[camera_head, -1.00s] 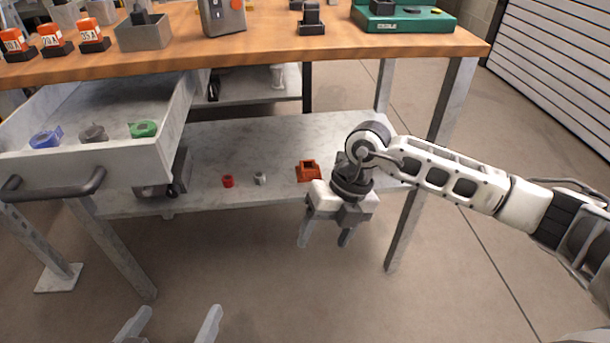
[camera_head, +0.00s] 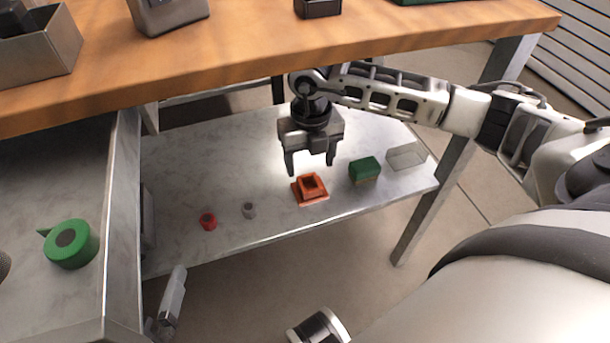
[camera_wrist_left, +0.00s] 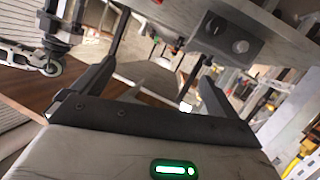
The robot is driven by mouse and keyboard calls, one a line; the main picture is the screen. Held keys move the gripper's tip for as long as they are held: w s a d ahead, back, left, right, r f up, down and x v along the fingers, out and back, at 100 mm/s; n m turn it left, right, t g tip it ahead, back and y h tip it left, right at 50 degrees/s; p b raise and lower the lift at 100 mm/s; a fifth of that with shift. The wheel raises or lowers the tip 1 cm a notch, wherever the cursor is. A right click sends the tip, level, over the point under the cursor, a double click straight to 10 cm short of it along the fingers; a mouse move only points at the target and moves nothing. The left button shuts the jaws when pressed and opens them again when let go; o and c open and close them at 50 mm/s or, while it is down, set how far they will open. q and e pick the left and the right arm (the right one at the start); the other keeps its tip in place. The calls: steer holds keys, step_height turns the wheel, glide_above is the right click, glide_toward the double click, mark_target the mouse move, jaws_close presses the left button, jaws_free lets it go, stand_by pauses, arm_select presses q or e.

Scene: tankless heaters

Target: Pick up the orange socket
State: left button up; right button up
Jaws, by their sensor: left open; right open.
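The orange socket (camera_head: 310,190) is a square block with a raised, hollow top, lying on the lower grey shelf (camera_head: 255,240). My right gripper (camera_head: 311,166) is open and empty, pointing down above and slightly behind the socket in the head view. Its fingertips appear apart from the socket. My left gripper is partly in the head view at the bottom, where one finger (camera_head: 172,297) shows in front of the shelf. In the left wrist view its two fingers (camera_wrist_left: 160,78) stand wide apart with nothing between them. The socket cannot be made out there.
On the shelf, a red ring (camera_head: 208,221) and a small grey ring (camera_head: 249,210) lie left of the socket. The wooden tabletop (camera_head: 250,60) overhangs the shelf.

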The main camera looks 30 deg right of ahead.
mark_target(310, 178)
steer(key=f, duration=0.1)
steer(key=f+b, duration=0.1)
steer(key=f, duration=0.1)
steer(key=f+b, duration=0.1)
steer(key=f, duration=0.1)
steer(key=shift+s+a+f, duration=0.1)
steer(key=shift+s+a, duration=0.15)
steer(key=shift+s, duration=0.1)
steer(key=c, duration=1.1)
